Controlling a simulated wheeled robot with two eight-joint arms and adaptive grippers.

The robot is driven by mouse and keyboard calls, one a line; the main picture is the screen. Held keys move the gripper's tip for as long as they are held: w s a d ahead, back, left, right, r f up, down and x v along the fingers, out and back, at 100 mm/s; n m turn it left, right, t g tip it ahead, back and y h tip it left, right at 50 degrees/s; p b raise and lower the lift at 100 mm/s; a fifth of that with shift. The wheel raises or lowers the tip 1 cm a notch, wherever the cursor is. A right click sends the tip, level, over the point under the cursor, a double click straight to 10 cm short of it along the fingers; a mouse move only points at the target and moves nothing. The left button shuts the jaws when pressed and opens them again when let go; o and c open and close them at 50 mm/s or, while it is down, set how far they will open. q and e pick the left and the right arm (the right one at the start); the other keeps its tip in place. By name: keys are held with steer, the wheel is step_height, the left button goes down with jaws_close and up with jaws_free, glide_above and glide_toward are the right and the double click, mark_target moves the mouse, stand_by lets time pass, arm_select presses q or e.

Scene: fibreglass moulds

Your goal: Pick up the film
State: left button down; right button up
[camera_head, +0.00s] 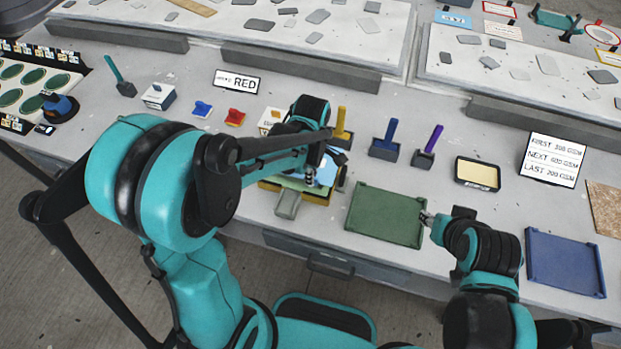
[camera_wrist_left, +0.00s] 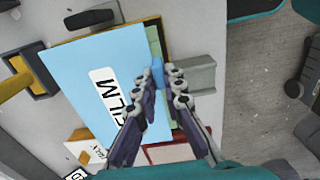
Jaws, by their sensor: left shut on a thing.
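The film is a light blue sheet (camera_wrist_left: 95,75) with a white label reading FILM in the left wrist view. In the head view only part of the film (camera_head: 327,171) shows behind my left arm. My left gripper (camera_wrist_left: 161,78) is shut on the film at a small blue tab on its edge. The film lies over or just above a yellow-edged tray (camera_head: 322,198); any gap is hard to tell. My left gripper (camera_head: 310,178) is partly hidden by its own arm in the head view. My right gripper (camera_head: 428,218) is by the green tray's right edge, its fingers too small to read.
A green tray (camera_head: 386,214) lies right of the film, and a blue tray (camera_head: 565,262) farther right. A grey block (camera_head: 288,204) sits at the yellow-edged tray's front. Bare table separates the green and blue trays.

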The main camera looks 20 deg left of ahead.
arm_select(q)
steer(key=s+d+r+p, duration=0.1)
steer(key=s+d+r, duration=0.1)
steer(key=d, duration=0.3)
steer(key=s+d+r+p, duration=0.1)
steer(key=s+d+r, duration=0.2)
steer(key=d+r, duration=0.1)
steer(key=shift+d+r+p, duration=0.3)
steer(key=shift+d+p, duration=0.05)
steer(key=shift+d, duration=0.4)
arm_select(e)
step_height(320, 180, up, 3)
steer(key=shift+r, duration=0.1)
arm_select(q)
steer(key=shift+w, duration=0.1)
